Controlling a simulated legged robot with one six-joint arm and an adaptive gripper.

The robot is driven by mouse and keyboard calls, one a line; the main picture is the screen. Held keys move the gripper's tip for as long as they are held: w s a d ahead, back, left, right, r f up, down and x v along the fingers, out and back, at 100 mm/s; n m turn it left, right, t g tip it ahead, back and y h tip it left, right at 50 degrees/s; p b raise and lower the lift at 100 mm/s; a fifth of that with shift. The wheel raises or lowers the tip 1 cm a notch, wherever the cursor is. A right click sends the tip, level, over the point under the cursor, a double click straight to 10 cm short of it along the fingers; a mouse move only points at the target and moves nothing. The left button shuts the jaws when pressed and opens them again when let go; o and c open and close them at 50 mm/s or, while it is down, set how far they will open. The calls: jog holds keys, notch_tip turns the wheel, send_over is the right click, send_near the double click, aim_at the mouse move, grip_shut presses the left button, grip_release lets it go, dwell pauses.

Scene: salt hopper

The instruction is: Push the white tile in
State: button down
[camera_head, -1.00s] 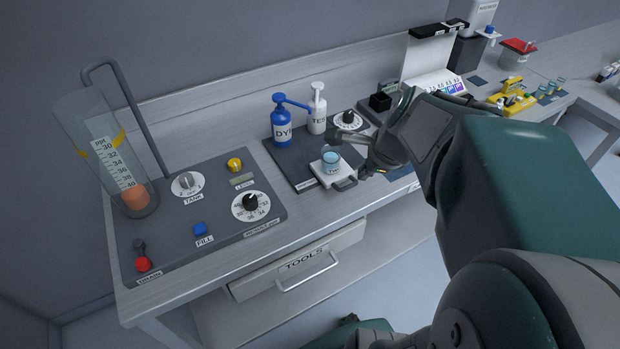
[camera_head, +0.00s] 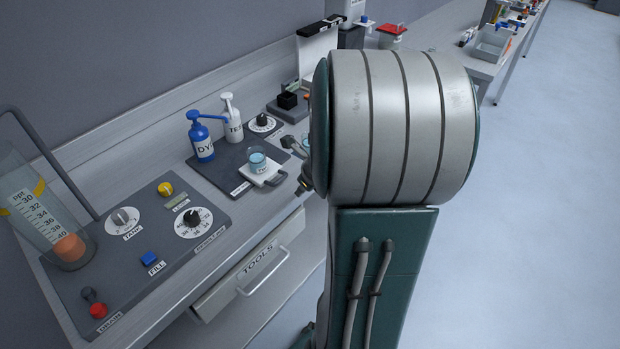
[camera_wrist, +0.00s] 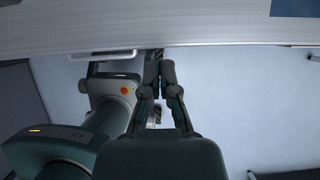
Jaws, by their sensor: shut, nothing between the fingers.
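The white tile (camera_head: 259,176) is a small square plate with a dark grip at its front right. It lies at the front right of a dark panel on the bench in the head view. A cup of blue liquid (camera_head: 258,161) stands on it. My gripper (camera_wrist: 161,68) is shut and empty in the wrist view, its fingertips close together just short of the bench's front edge. In the head view my arm hides most of the gripper; small grey parts of it show right of the tile, apart from the cup. The tile is not visible in the wrist view.
A blue pump bottle (camera_head: 202,141) and a white pump bottle (camera_head: 232,120) stand behind the tile. A dial (camera_head: 263,123) is beyond. The control panel (camera_head: 140,290) with knobs and the clear tank are left. A drawer handle (camera_head: 264,272) sticks out below.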

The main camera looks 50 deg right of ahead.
aim_at(266, 172)
jog(key=shift+w+a+f, duration=0.15)
jog(key=shift+w+f, duration=0.05)
jog(key=shift+f, duration=0.2)
jog(key=shift+w+a+f, duration=0.15)
jog(key=shift+f, duration=0.25)
jog(key=w, duration=0.3)
jog(key=shift+w+d+r, duration=0.2)
jog(key=shift+d+r, duration=0.05)
jog(key=shift+r, duration=0.05)
jog(key=shift+w+d, duration=0.25)
jog(key=shift+w, duration=0.05)
jog(key=shift+a+r, duration=0.1)
jog(key=shift+a, duration=0.2)
jog(key=shift+w+a, duration=0.1)
jog(key=shift+w, duration=0.1)
jog(key=w, duration=1)
jog(key=shift+a, duration=0.2)
